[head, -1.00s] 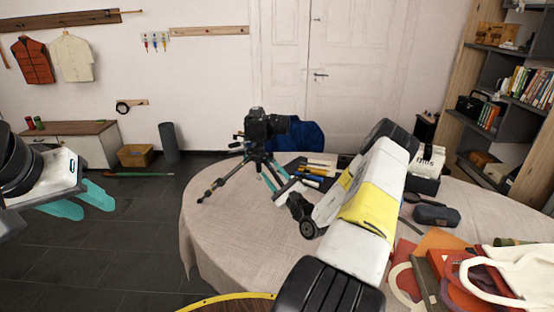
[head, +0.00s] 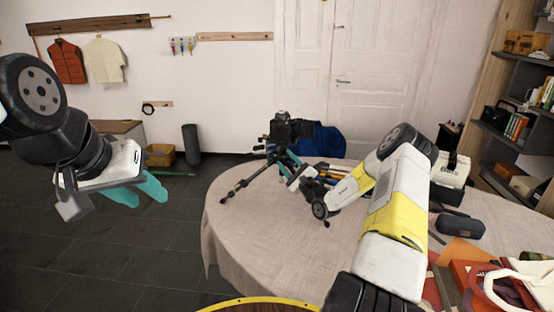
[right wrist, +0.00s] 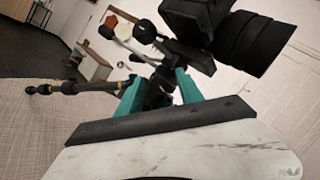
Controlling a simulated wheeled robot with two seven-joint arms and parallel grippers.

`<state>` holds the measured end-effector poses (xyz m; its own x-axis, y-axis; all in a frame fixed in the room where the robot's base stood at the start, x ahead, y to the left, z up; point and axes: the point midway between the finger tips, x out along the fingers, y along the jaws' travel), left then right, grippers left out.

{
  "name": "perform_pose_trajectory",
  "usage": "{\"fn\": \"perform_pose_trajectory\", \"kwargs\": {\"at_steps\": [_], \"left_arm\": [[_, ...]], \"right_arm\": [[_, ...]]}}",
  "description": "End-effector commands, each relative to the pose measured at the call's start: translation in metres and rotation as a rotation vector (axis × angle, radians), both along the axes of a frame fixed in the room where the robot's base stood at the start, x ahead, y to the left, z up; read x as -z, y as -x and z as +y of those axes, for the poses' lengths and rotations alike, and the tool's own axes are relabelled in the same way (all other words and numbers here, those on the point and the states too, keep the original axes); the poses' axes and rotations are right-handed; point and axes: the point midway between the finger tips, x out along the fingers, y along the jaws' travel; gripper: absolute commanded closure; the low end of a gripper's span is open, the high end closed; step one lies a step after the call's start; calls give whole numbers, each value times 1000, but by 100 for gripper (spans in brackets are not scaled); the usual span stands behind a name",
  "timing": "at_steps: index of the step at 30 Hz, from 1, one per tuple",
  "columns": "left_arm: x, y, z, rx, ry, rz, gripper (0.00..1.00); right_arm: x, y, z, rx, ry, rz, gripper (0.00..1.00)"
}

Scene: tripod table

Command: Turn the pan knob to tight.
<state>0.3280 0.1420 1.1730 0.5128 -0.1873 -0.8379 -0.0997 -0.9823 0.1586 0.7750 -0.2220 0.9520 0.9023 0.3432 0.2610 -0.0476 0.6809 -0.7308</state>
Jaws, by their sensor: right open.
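A black camera (head: 290,130) sits on a dark tripod (head: 243,184) on the round table. In the right wrist view the camera (right wrist: 212,30) is above the tripod head, with a round black knob (right wrist: 144,30) and another dark knob end (right wrist: 107,28) to its left. I cannot tell which is the pan knob. My right gripper (right wrist: 158,76) is open just below the head, its teal fingers on either side of the dark tripod parts; contact is unclear. My left gripper (head: 148,198) is open and empty, left of the table and away from the tripod.
The cloth-covered table (head: 255,245) is bare at its front left. Pens and a blue bag (head: 325,141) are behind my right forearm. A dark case (head: 460,224) and a pile of bags (head: 490,285) lie to the right. A shelf (head: 500,140) stands far right.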

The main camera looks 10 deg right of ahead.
Motion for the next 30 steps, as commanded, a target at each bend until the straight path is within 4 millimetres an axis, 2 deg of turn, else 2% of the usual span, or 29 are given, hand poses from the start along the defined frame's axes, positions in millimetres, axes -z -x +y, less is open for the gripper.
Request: {"fn": "perform_pose_trajectory", "kwargs": {"at_steps": [6, 12, 13, 19, 27, 30], "left_arm": [[0, 0, 0, 0, 0, 0, 60], [0, 0, 0, 0, 0, 0, 60], [0, 0, 0, 0, 0, 0, 60], [0, 0, 0, 0, 0, 0, 60], [0, 0, 0, 0, 0, 0, 60], [0, 0, 0, 0, 0, 0, 60]], "right_arm": [[0, 0, 0, 0, -1, 0, 57], [0, 0, 0, 0, -1, 0, 96], [0, 0, 0, 0, -1, 0, 100], [1, 0, 0, 0, -38, 4, 100], [1, 0, 1, 1, -418, 30, 100], [1, 0, 0, 1, -470, 34, 100]]}}
